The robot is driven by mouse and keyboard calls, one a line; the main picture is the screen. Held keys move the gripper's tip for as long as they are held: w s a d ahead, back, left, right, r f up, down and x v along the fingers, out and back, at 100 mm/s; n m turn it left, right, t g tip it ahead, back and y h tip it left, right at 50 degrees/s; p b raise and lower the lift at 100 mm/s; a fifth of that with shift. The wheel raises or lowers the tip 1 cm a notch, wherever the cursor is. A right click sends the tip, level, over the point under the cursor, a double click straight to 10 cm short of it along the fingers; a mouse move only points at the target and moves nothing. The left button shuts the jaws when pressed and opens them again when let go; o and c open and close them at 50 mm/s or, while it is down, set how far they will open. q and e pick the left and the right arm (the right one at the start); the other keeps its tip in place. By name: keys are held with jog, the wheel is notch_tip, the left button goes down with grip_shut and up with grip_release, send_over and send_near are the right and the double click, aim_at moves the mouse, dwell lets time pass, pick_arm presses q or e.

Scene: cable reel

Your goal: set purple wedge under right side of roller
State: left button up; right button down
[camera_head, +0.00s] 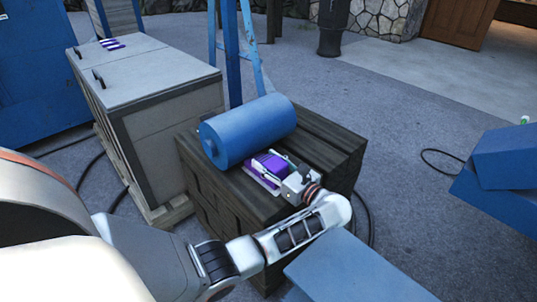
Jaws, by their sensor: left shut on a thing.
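A blue roller (248,131) lies on its side on a dark wooden block (328,138). A purple wedge (267,162) is at the roller's near right side, on or just above the block top. My left gripper (265,170) is shut on the wedge, with light fingers along its sides. The wedge looks very close to the roller; I cannot tell if they touch. The gripper hides part of the wedge. My right gripper is not in view.
A grey cabinet (160,105) stands left of the block, with a purple and white striped item (112,44) on top. Blue frame legs (231,60) rise behind the roller. Blue boxy shapes (502,160) are at the right. A black cable (440,160) lies on open grey floor.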

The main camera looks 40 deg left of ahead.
pick_arm(q)
jog(key=o, duration=1.7)
jog(key=shift+r, duration=0.15)
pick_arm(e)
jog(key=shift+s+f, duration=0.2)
pick_arm(q)
jog(key=shift+d+f, duration=0.1)
jog(key=shift+f, duration=0.1)
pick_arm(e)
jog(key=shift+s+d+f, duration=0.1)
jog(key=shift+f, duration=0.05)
